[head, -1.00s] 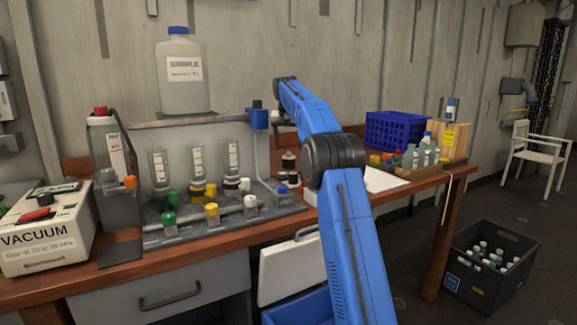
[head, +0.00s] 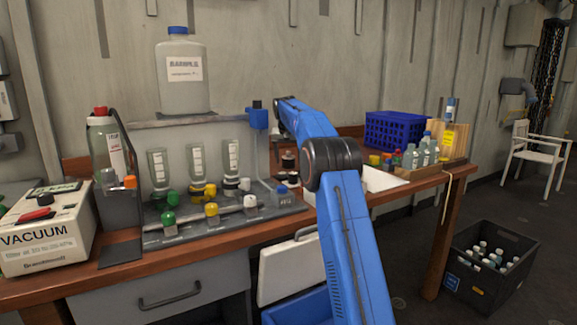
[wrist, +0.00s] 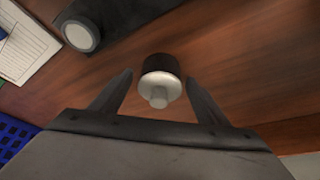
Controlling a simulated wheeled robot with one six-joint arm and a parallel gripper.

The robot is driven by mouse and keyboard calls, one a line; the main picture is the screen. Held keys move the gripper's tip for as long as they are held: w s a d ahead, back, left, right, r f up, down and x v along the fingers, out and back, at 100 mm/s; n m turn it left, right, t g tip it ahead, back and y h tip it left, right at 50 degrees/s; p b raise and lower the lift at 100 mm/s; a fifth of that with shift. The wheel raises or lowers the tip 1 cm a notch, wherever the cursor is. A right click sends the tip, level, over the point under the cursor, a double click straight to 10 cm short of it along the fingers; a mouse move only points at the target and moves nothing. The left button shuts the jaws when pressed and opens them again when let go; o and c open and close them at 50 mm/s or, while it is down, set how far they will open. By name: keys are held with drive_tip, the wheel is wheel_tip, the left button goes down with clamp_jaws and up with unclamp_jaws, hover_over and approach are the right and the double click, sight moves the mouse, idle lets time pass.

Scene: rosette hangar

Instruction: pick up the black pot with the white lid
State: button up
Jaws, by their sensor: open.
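In the wrist view, the small black pot (wrist: 161,63) has a pale, whitish lid with a knob (wrist: 160,90) facing the camera. It is near the middle of the picture, on the brown wooden bench top. My gripper (wrist: 159,76) is open, with one finger on each side of the pot in the picture. Gaps show between the pot and both fingers; I cannot tell how far below the fingertips it is.
In the wrist view, a dark round object with a grey top (wrist: 80,33) lies upper left, beside a printed sheet (wrist: 25,48). A blue basket (wrist: 12,135) is lower left. In the head view, the filter rack (head: 215,228) stands left of my arm; bottles (head: 425,152) stand right.

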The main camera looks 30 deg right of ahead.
drive_tip(key=c, duration=1.1)
drive_tip(key=shift+r, duration=0.1)
drive_tip(key=shift+c, duration=0.3)
wheel_tip(320, 180, up, 10)
drive_tip(key=shift+f, duration=0.1)
